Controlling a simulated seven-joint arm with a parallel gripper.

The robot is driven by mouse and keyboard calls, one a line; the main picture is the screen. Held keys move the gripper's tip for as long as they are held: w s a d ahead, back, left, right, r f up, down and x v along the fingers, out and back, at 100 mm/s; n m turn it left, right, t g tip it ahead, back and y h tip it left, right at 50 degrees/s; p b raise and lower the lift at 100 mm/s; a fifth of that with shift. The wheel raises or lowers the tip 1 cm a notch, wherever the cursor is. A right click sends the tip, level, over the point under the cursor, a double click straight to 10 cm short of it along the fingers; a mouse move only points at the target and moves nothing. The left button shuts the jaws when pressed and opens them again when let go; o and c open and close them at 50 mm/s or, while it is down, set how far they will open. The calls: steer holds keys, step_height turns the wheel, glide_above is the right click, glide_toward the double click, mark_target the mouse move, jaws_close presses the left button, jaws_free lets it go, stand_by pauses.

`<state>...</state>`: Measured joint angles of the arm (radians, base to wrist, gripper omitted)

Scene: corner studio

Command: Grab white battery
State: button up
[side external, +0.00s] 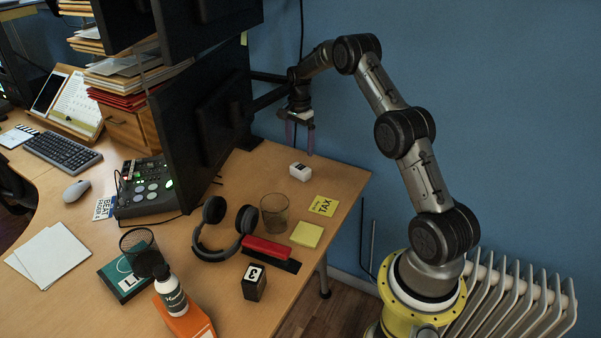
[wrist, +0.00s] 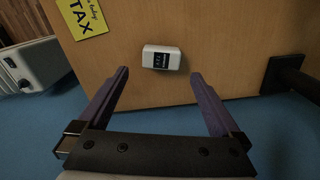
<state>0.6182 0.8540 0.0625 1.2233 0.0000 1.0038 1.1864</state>
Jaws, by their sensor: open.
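A small white battery (side external: 300,172) with a dark label lies on the wooden desk near its back right edge. It also shows in the wrist view (wrist: 161,58), upper middle, with its dark label facing the camera. My gripper (side external: 299,151) is above the desk, over and close to the battery, fingers pointing down. In the wrist view its two purple fingers (wrist: 158,74) are spread wide and empty, with the battery lying beyond and between the line of their tips. I see no contact with the battery.
A monitor (side external: 205,110) and its arm stand left of my gripper. A mesh cup (side external: 274,213), yellow notes (side external: 307,234), headphones (side external: 222,228) and a red stapler (side external: 267,249) lie nearer the front. The desk (side external: 345,180) around the battery is clear. A blue wall is behind.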

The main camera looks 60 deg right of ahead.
mark_target(300, 167)
step_height(300, 167, down, 6)
steer(key=shift+r, duration=0.2)
steer(key=shift+d+f, duration=0.25)
steer(key=shift+f, duration=1.05)
steer(key=shift+d+f, duration=0.2)
steer(key=shift+f, duration=1.05)
steer(key=shift+w, duration=0.1)
steer(key=c, duration=1.3)
